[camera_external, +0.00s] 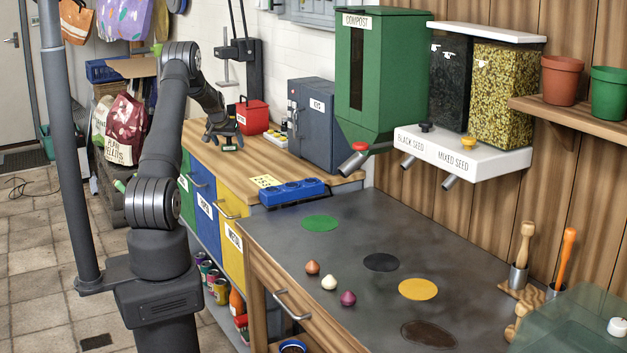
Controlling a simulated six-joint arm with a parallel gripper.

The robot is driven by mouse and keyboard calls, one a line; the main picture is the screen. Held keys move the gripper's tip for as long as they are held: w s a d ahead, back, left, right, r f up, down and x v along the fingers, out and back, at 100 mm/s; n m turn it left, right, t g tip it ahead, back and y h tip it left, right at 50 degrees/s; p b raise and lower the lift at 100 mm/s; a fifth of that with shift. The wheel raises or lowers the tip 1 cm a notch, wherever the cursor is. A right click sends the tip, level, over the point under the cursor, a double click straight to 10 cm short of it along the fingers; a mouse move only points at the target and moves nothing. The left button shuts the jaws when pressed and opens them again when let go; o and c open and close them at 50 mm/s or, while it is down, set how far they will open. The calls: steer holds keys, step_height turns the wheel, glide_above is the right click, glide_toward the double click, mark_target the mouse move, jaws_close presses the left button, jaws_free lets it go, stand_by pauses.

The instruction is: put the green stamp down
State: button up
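My gripper (224,131) is over the back left part of the wooden bench, in front of the red box. A small dark piece with a green band, which looks like the green stamp (232,144), is at its fingertips. The fingers appear closed around it, though they are small and dark here. I cannot tell whether the stamp's underside touches the bench top (262,158) or hangs just above it.
A red box (252,117), small bottles (276,134) and a grey cabinet (322,125) stand behind. A yellow card (265,181) and a blue holder with round recesses (290,193) lie nearer. The bench between is clear. The dark table (350,230) has coloured discs and three small bulbs.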

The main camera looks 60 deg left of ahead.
steer(key=shift+r, duration=0.15)
steer(key=shift+r, duration=0.2)
steer(key=v, duration=1.1)
steer(key=shift+s+d+r, duration=0.2)
steer(key=shift+f, duration=0.1)
steer(key=x, duration=1.2)
steer(key=shift+r, duration=1.15)
